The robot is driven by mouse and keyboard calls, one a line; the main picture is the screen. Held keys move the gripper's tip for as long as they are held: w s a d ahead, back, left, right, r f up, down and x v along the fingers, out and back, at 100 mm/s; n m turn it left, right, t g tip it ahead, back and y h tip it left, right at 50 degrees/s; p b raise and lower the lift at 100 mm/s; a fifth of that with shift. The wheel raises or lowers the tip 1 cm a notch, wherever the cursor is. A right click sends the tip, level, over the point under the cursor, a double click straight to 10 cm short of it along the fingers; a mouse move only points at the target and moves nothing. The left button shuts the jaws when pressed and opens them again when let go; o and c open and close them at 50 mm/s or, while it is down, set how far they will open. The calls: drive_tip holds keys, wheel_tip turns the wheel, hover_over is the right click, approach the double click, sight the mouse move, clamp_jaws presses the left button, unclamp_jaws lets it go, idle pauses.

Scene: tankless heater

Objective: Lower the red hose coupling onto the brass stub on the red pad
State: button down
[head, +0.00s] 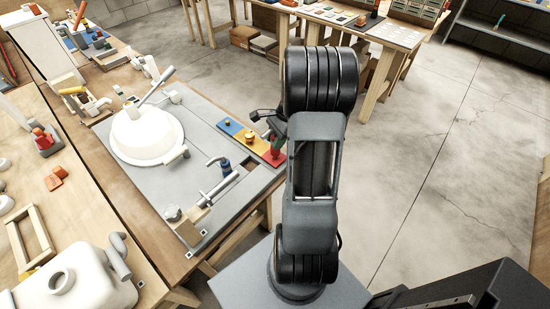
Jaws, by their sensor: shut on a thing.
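A strip with blue (230,127), yellow (243,133) and red (270,157) pads lies on the grey board near its right edge. A small brass stub (249,137) shows on the yellow pad. My gripper (269,132) is over the red end of the strip, partly behind my arm. The brass stub on the red pad is hidden.
A white round housing (146,135) stands on the grey board (205,120), left of the strip. A blue-ended pipe fitting (225,167) and a grey cylinder (219,188) lie in front. A white tank (75,282) sits at lower left. The floor at right is clear.

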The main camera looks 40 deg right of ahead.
drive_tip(key=shift+f+b, duration=0.75)
drive_tip(key=shift+f, duration=0.65)
idle(0.9)
drive_tip(key=c, duration=0.7)
unclamp_jaws()
drive_tip(key=v, duration=1.4)
drive_tip(key=shift+f, duration=0.1)
